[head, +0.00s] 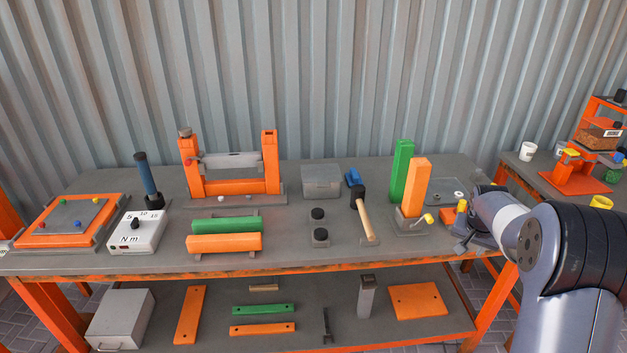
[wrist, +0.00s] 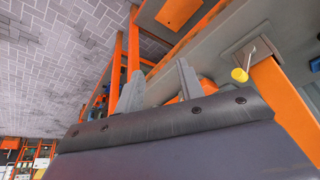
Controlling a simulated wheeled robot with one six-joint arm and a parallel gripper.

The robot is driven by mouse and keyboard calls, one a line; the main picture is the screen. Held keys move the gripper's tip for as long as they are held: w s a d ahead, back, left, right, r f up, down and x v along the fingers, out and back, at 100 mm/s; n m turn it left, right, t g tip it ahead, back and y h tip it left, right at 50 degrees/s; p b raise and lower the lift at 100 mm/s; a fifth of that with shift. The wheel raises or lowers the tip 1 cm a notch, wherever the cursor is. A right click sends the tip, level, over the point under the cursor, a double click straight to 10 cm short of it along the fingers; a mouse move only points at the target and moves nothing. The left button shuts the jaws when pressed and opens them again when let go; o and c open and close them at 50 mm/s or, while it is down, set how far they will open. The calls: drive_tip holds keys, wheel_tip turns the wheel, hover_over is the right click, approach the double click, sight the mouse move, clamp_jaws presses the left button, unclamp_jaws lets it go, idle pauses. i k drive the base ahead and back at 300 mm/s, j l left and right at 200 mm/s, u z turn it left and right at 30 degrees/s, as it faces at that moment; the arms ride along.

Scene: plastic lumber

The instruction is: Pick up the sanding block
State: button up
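A small blue block (head: 353,178), which may be the sanding block, lies on the bench behind the mallet and beside a grey box; I cannot be certain of its identity. My gripper (head: 462,245) is at the bench's right front edge, well right of the blue block. In the wrist view my gripper (wrist: 160,78) has its two fingers apart with nothing between them.
The mallet (head: 363,212) lies in front of the blue block, and the grey box (head: 321,181) stands left of it. Right of it, upright green (head: 401,170) and orange (head: 416,187) posts stand between it and my gripper. A yellow-knobbed crank (head: 424,219) sticks out there.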

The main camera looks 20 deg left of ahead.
sight(353, 178)
drive_tip(key=i+u, duration=0.4)
drive_tip(key=i+l+u, duration=0.25)
drive_tip(key=u, duration=0.15)
drive_tip(key=i+l+u, duration=0.3)
drive_tip(key=u, duration=0.15)
drive_tip(key=i+l, duration=0.5)
